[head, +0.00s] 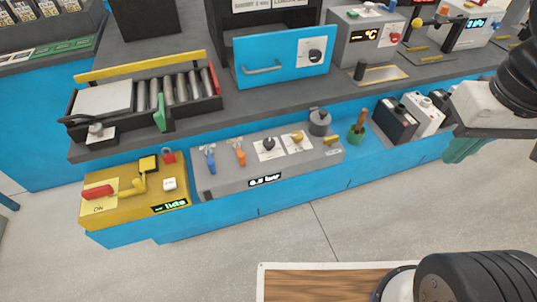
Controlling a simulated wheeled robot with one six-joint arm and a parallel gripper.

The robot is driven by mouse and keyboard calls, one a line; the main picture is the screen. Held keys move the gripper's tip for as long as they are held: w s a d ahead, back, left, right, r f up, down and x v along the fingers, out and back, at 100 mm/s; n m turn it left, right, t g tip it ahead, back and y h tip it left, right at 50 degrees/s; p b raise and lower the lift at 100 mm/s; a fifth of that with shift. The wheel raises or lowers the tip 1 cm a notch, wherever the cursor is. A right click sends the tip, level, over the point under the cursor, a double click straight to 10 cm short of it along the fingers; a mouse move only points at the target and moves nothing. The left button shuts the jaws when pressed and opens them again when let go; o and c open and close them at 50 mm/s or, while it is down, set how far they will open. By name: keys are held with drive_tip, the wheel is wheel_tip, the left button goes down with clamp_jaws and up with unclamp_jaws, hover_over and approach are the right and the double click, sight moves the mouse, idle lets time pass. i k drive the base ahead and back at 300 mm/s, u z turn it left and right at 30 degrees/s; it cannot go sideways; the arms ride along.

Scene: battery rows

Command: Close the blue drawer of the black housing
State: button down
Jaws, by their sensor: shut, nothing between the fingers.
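The blue drawer (248,52) has a grey bar handle on its left and a white plate with a dark round knob on its right. Its front stands forward of the black housing (216,30), with a dark band between the front and the housing's white label. The housing's top is cut off by the picture edge. My gripper (461,149), with green fingers below a white and black wrist, is at the right edge, well to the right of the drawer and nearer to me. It is shut and empty, apart from the drawer.
A grey bench holds a roller tray (205,104) left of the drawer and a grey device with a °C display (361,48) to its right. A lower front ledge carries a yellow panel (100,213), a grey panel (215,181) and black and white boxes (393,121).

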sight(253, 60)
drive_tip(key=z, duration=1.25)
drive_tip(key=i, duration=0.4)
drive_tip(key=u, duration=1.35)
